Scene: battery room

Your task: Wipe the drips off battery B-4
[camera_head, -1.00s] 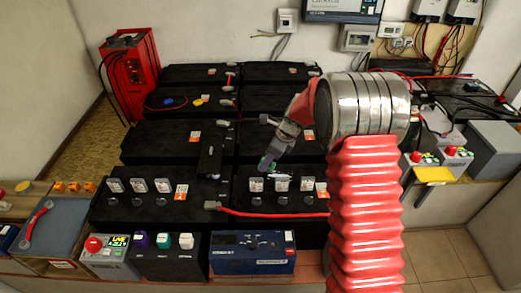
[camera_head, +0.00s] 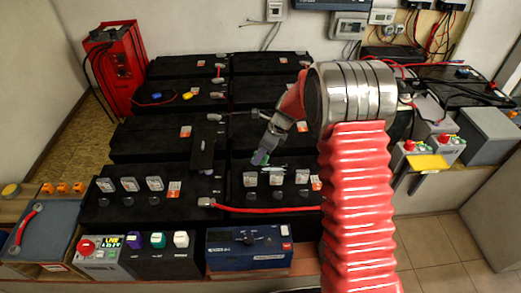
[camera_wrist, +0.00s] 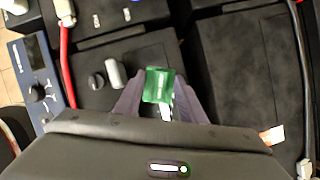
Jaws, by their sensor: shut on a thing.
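My gripper (camera_head: 262,157) is shut on a small green piece (camera_wrist: 158,85) with a pale mark on it. In the wrist view the purplish fingers stand on either side of it. The gripper is over the left back part of the front right black battery (camera_head: 289,193); I cannot tell whether the piece touches its top. This battery has pale upright caps, dark knobs and an orange-white label. The battery numbers are too small to read, so I cannot tell which is B-4. No drips can be made out.
Other black batteries (camera_head: 150,139) stand in rows behind and left. A red cable (camera_head: 265,209) runs along the front. A blue box (camera_head: 248,247) and a box with coloured knobs (camera_head: 168,257) stand in front. A red charger (camera_head: 114,67) is at the back left.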

